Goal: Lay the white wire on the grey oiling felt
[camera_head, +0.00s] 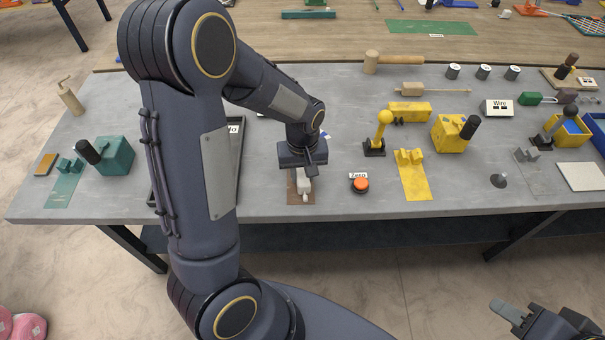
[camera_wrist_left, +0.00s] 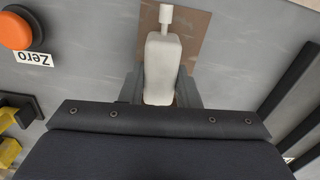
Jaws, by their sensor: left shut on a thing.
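My left gripper (camera_head: 303,172) is low over the bench's front middle. It is shut on a chunky white piece with a small knob (camera_wrist_left: 162,65), which also shows in the head view (camera_head: 304,186). The piece is over a brown plate (camera_wrist_left: 198,30); I cannot tell whether it touches it. I cannot make out a white wire for certain. A pale grey-white square (camera_head: 582,177) lies at the bench's right end; I cannot tell whether it is the felt. My right gripper (camera_head: 512,312) is at the bottom right, off the bench; its jaw opening is unclear.
An orange button (camera_head: 359,185) labelled Zero stands just right of the left gripper. A yellow lever (camera_head: 380,135), yellow block (camera_head: 455,133) and yellow strip (camera_head: 413,180) are farther right. A Wire sign (camera_head: 497,108) stands behind. My left arm hides part of a dark tray (camera_head: 155,180).

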